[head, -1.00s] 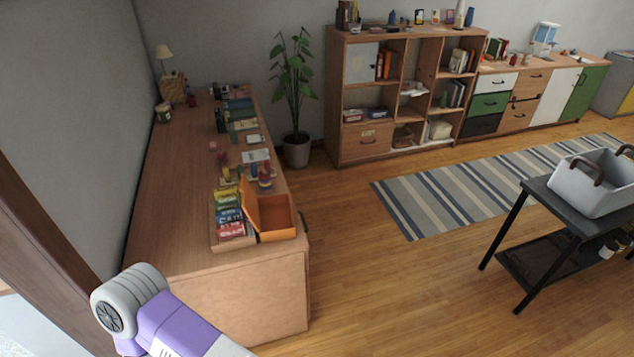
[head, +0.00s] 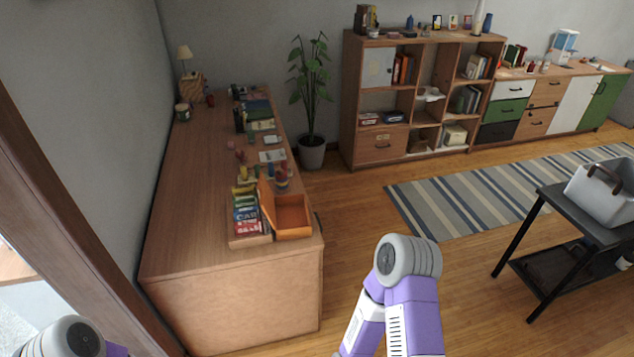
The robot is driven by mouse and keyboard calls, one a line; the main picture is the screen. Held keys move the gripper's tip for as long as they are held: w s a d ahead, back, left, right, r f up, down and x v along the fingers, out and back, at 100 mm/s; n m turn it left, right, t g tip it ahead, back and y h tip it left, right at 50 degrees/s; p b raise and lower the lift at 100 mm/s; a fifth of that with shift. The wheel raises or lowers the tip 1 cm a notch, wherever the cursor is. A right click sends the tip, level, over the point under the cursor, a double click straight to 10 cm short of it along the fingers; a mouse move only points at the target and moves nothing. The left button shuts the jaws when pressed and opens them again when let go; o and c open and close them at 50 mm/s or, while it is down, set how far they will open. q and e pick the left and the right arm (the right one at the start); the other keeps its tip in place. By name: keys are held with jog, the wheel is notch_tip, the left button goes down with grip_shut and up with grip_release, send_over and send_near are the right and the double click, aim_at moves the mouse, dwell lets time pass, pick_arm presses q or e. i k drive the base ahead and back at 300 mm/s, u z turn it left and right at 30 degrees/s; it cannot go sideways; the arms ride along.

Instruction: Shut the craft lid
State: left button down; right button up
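An orange craft box (head: 293,217) sits open near the front right corner of the long wooden cabinet. Its lid (head: 266,205) stands raised and tilted on the box's left side, beside a tray of colourful small packets (head: 245,217). The inside of the box looks empty. A purple and white part of my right arm shows at the lower middle, and a grey part of my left arm shows at the lower left corner. Both are apart from the box. Neither gripper's fingers are in the picture.
Books, jars and small items line the cabinet top (head: 185,190) behind the box. Its front left top is bare. A black side table (head: 575,218) with a grey basket (head: 607,192) stands at right. Wooden floor lies open between, with a striped rug (head: 470,195) beyond.

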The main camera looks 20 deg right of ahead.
aim_at(267, 197)
jog(key=z, duration=0.15)
jog(key=i, duration=0.95)
